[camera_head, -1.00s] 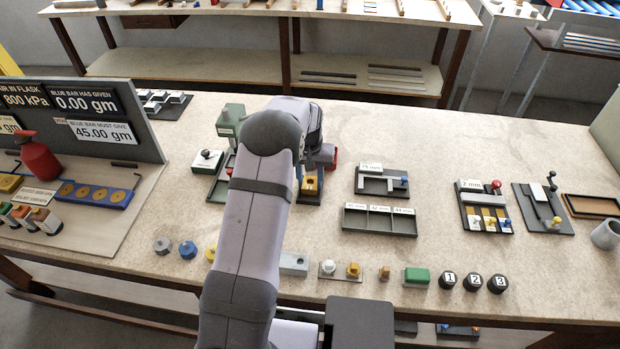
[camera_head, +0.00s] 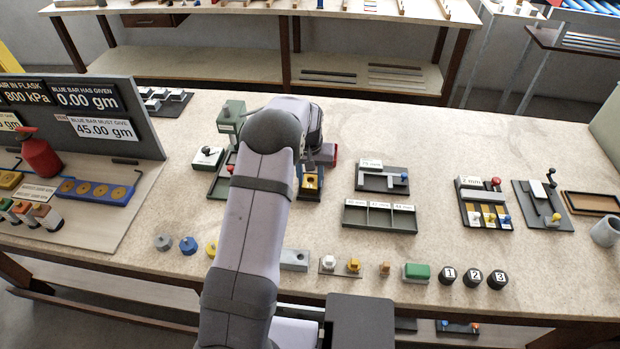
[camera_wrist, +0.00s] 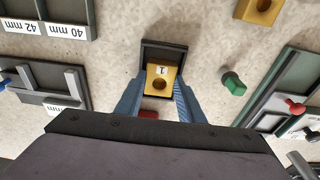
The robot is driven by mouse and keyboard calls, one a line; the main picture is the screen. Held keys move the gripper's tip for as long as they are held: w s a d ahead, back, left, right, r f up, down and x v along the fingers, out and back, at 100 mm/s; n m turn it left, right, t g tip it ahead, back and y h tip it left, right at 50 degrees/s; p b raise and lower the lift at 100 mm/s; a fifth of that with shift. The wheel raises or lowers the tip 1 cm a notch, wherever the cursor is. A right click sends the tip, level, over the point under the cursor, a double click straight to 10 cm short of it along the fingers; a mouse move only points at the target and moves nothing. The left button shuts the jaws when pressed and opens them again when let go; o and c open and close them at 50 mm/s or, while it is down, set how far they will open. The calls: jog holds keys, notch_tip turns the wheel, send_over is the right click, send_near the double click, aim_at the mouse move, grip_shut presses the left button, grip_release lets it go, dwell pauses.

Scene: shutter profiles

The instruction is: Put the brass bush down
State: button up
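A brass-coloured block with a round hole and a label reading 1 (camera_wrist: 161,84) sits in a dark tray (camera_wrist: 164,47) in the wrist view. It looks like the brass bush. In the head view it shows (camera_head: 311,181) just right of my arm. My gripper (camera_wrist: 160,88) has its two blue fingers on either side of the block, tips beside it. I cannot tell whether they touch it. The arm hides most of the gripper in the head view. A second brass-coloured block with a hole (camera_wrist: 260,8) is at the upper edge of the wrist view.
A green knob (camera_wrist: 233,83) stands right of the tray in the wrist view. A grey-green labelled tray (camera_head: 379,217) and a lever fixture (camera_head: 382,178) stand right of my arm. Small pieces, including a green block (camera_head: 416,272), line the near edge.

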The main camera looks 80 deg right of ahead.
aim_at(309, 185)
jog(key=shift+o, duration=0.8)
jog(key=shift+a+f, duration=0.4)
jog(key=shift+f, duration=0.25)
jog(key=shift+d+r+p, duration=0.2)
jog(key=shift+r+p, duration=0.25)
jog(key=shift+r, duration=0.25)
jog(key=r+b, duration=0.1)
jog(key=r, duration=0.3)
jog(key=r+b, duration=0.1)
jog(key=r, duration=0.3)
jog(key=a+r+b, duration=0.1)
jog(key=r, duration=0.3)
jog(key=shift+w, duration=0.1)
